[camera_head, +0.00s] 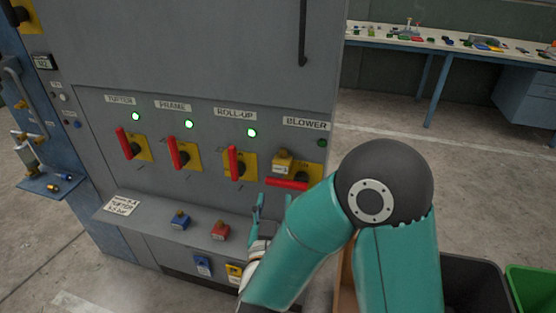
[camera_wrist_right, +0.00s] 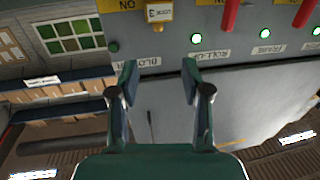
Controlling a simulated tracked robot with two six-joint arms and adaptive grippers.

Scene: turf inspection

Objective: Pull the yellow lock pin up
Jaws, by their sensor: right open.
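A yellow lock piece (camera_head: 283,161) sits on the yellow plate of the BLOWER switch, above its red handle (camera_head: 287,184), which lies level. My right gripper (camera_head: 270,208) is below the BLOWER switch, partly hidden by my own teal arm. In the right wrist view its two fingers (camera_wrist_right: 160,75) are wide apart with nothing between them, clear of the lock piece. My left gripper is not in view.
Three other switches with upright red handles (camera_head: 236,163) stand to the left, under lit green lamps. A ledge below holds a blue (camera_head: 180,220) and a red padlock (camera_head: 220,231). A green bin (camera_head: 530,290) and a dark bin (camera_head: 475,280) stand at lower right. A workbench (camera_head: 440,40) is behind.

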